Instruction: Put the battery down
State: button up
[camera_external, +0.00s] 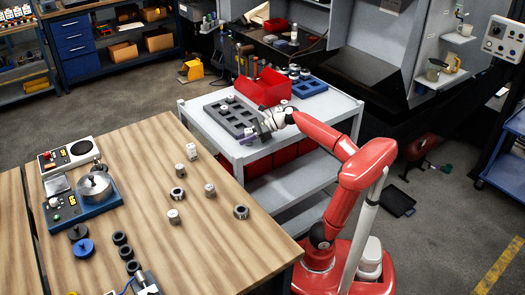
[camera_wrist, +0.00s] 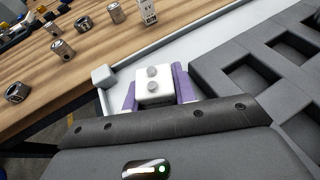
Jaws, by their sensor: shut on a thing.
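In the external view my gripper (camera_external: 250,138) is low at the front left of the grey cart top, beside the dark grey pocketed tray (camera_external: 228,108). The tray also shows in the wrist view (camera_wrist: 222,76), just right of the battery. The battery's lower part is hidden, and I cannot tell whether it touches the cart top.
The grey cart (camera_external: 328,107) also carries a red bin (camera_external: 263,90) and a blue tray (camera_external: 308,87). The wooden table (camera_external: 140,150) at left holds several metal cylinders and rings, a white block (camera_wrist: 148,12) and a blue-based device (camera_external: 65,206). The cart's raised rim (camera_wrist: 192,43) passes behind the battery.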

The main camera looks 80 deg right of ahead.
jog(key=shift+f, duration=0.15)
jog(key=o, duration=0.8)
jog(key=shift+c, duration=0.2)
jog(key=shift+s+d+r, duration=0.1)
jog(key=shift+s+r, duration=0.15)
jog(key=shift+r, duration=0.05)
jog(key=p+v, duration=0.1)
jog(key=v, duration=1)
jog(key=shift+s+d, duration=0.1)
jog(key=shift+s, duration=0.05)
